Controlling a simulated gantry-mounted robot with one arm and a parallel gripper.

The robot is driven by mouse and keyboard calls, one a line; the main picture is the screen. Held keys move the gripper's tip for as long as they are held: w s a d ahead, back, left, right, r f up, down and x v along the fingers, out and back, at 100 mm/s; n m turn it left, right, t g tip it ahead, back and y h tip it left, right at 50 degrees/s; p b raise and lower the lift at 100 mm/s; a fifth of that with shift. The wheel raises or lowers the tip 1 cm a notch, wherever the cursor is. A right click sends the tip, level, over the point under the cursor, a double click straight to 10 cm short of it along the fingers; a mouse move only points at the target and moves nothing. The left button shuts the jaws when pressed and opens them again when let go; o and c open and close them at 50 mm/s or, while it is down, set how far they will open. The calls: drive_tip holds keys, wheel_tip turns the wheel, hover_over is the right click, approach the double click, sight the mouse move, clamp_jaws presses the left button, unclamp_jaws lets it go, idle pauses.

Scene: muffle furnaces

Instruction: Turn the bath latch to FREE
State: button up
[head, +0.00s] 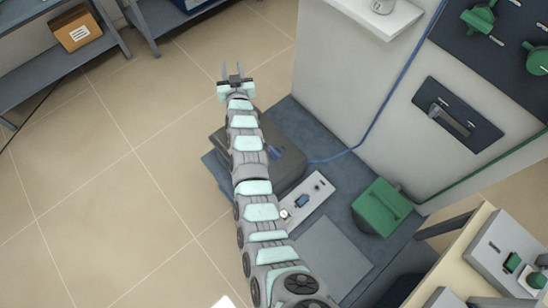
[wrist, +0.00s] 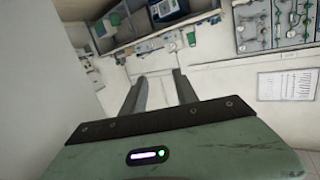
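My gripper (head: 232,71) is in the upper middle of the head view, above the floor, with its two fingers apart and nothing between them. In the wrist view my gripper (wrist: 160,88) is also open and empty. A dark grey box (head: 287,160) with a blue part on top, which may be the bath, stands on the blue-grey bench, partly hidden by my arm. A pale control panel (head: 308,196) with a small blue part and a round dial lies beside it. I cannot tell which part is the latch, and no FREE marking is readable.
A green block with a handle (head: 380,207) stands on the bench at right. A dark wall plate (head: 457,115) carries a grey lever, with green knobs (head: 478,18) above. A blue cable (head: 372,123) runs down the wall. Floor (head: 150,140) left of my arm is clear.

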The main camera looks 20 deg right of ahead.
wheel_tip(320, 180, down, 9)
drive_tip(key=w+n+g+y+b, duration=0.2)
drive_tip(key=g+b, duration=0.2)
drive_tip(key=b, duration=0.1)
drive_tip(key=n+g+b, duration=0.5)
drive_tip(key=g+b, duration=0.7)
drive_tip(key=b, duration=0.2)
hover_over(275, 151)
wheel_tip(275, 151, down, 12)
drive_tip(key=shift+y, duration=0.4)
wheel_tip(275, 151, down, 10)
drive_tip(key=b, duration=0.2)
drive_tip(key=shift+s+b, duration=0.15)
drive_tip(key=shift+b, duration=0.2)
drive_tip(key=shift+c, duration=0.2)
clamp_jaws()
